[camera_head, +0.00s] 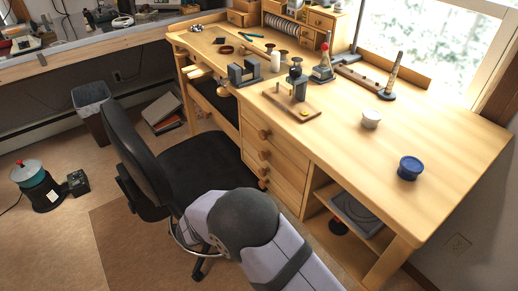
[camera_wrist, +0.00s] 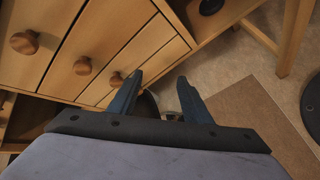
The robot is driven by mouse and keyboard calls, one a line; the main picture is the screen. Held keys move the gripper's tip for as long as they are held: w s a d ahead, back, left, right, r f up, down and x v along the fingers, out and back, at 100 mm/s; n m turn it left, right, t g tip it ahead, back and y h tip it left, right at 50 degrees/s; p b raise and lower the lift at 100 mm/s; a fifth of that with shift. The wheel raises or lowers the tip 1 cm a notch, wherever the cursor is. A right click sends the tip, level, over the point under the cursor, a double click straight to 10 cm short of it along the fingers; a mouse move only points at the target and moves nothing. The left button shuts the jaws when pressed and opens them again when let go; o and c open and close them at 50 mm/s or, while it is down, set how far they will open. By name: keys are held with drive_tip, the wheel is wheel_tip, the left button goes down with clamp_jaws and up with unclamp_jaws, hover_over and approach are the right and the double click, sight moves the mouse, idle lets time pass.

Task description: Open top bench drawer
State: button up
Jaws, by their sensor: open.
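The wooden workbench (camera_head: 440,165) has a stack of drawers with round wooden knobs below its top. The top drawer (camera_head: 284,146) looks shut, and its knob (camera_head: 264,134) is highest in the stack. In the wrist view, several drawer fronts fill the upper left, with a large knob (camera_wrist: 24,42), a middle knob (camera_wrist: 82,66) and a small knob (camera_wrist: 115,78). I cannot tell which is the top drawer there. My gripper (camera_wrist: 160,76) is open and empty, apart from the knobs, near the low end of the stack. My arm hides it in the head view.
A black office chair (camera_head: 137,155) stands left of the drawers, close to my arm. An open shelf (camera_head: 330,225) lies right of the drawers. A blue pot (camera_head: 409,168), a white cup (camera_head: 371,119) and tools stand on the bench. A brown mat (camera_wrist: 255,125) lies on the floor.

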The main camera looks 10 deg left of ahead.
drive_tip(key=w+a+r+m+t, duration=0.1)
drive_tip(key=w+a+r+t, duration=0.4)
drive_tip(key=r, duration=0.5)
drive_tip(key=m+t, duration=0.2)
drive_tip(key=m, duration=0.2)
approach(261, 137)
drive_tip(key=w, duration=0.1)
drive_tip(key=shift+d+p+x, duration=0.2)
drive_tip(key=shift+p+x, duration=0.5)
drive_tip(key=shift+x, duration=3.2)
drive_tip(key=shift+s+r, duration=0.1)
clamp_jaws()
drive_tip(key=shift+s+a, duration=0.1)
